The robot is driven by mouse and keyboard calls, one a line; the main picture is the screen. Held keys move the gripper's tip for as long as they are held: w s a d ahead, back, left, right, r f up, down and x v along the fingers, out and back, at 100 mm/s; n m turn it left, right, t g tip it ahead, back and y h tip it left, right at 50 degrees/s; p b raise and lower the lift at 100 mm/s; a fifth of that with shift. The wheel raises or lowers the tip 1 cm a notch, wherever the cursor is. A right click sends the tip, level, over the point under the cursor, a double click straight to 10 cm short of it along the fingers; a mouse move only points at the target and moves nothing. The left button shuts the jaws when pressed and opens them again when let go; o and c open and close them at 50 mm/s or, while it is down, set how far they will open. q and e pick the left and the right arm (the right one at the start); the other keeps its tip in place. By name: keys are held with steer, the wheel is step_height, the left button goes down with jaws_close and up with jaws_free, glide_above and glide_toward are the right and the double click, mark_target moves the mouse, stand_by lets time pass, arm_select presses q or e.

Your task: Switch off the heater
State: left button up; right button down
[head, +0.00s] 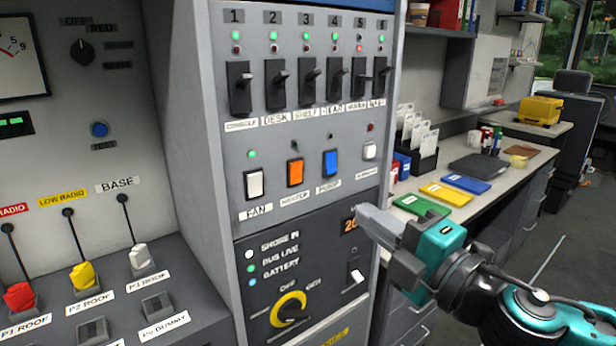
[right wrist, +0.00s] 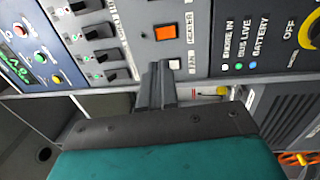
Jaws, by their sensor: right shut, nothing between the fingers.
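The heater switch is an orange rocker (head: 295,172) in the lower switch row of the grey panel, between the white fan rocker (head: 254,183) and a blue rocker (head: 330,162). Its label reads HEATER in the right wrist view, where the orange rocker (right wrist: 166,33) is just beyond my fingertips. I cannot tell which way it is tipped. My right gripper (head: 366,222) is shut and empty, in front of the panel and to the lower right of the rockers. Its fingers (right wrist: 157,78) point at the panel, apart from the orange rocker. My left gripper is not in view.
Several black toggles (head: 308,84) run above the rockers. Below are a yellow-ringed rotary knob (head: 290,308) and a small white switch (head: 356,277). A desk (head: 511,184) with coloured folders is at right. Capped levers (head: 83,274) are at left.

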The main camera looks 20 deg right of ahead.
steer(key=shift+w, duration=0.15)
steer(key=p, duration=0.2)
glide_toward(300, 168)
steer(key=x, duration=0.5)
steer(key=shift+w+a+r, duration=0.15)
steer(key=shift+w+a, duration=0.3)
steer(key=shift+w, duration=0.4)
steer(key=shift+d, duration=0.1)
